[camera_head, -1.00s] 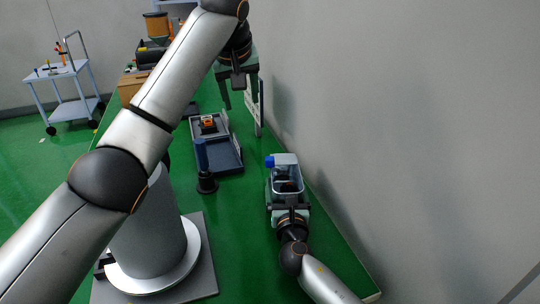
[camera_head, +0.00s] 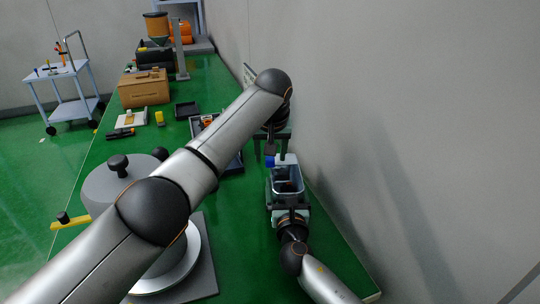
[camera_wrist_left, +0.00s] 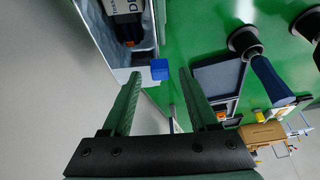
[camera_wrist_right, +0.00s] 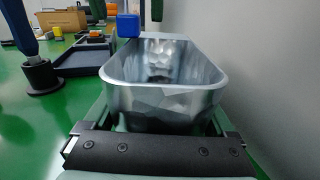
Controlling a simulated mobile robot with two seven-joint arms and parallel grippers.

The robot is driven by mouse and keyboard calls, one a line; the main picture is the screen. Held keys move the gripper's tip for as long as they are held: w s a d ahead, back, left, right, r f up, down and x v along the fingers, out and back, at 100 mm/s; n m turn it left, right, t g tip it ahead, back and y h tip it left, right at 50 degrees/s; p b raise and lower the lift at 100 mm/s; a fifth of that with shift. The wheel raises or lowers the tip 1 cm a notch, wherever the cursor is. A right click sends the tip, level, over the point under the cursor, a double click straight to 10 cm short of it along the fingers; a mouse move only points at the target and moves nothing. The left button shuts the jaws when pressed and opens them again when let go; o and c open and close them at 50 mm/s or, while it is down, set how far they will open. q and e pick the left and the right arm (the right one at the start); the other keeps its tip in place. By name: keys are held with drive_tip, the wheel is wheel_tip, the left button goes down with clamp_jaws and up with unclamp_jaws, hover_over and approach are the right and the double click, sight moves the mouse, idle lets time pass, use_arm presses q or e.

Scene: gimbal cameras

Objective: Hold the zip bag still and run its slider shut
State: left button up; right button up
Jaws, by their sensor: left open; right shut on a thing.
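The zip bag (camera_head: 274,190) is a clear, silvery pouch near the wall side of the green bench. Its mouth gapes open in the right wrist view (camera_wrist_right: 190,95). The blue slider (camera_head: 270,161) sits at the bag's far end, and shows in the right wrist view (camera_wrist_right: 128,26). My right gripper (camera_head: 290,206) is shut on the near end of the bag. My left gripper (camera_head: 270,150) is open at the far end. In the left wrist view the slider (camera_wrist_left: 159,69) appears between its fingertips; contact cannot be told. A dark, labelled item (camera_wrist_left: 127,20) shows in the bag.
A cardboard box (camera_head: 144,90) stands farther back. The grey wall (camera_head: 400,130) is close on the right.

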use_arm(q)
drive_tip(key=shift+w+f, duration=0.25)
drive_tip(key=shift+f, duration=0.25)
drive_tip(key=shift+c, duration=0.2)
drive_tip(key=shift+a, duration=0.1)
clamp_jaws()
idle(0.9)
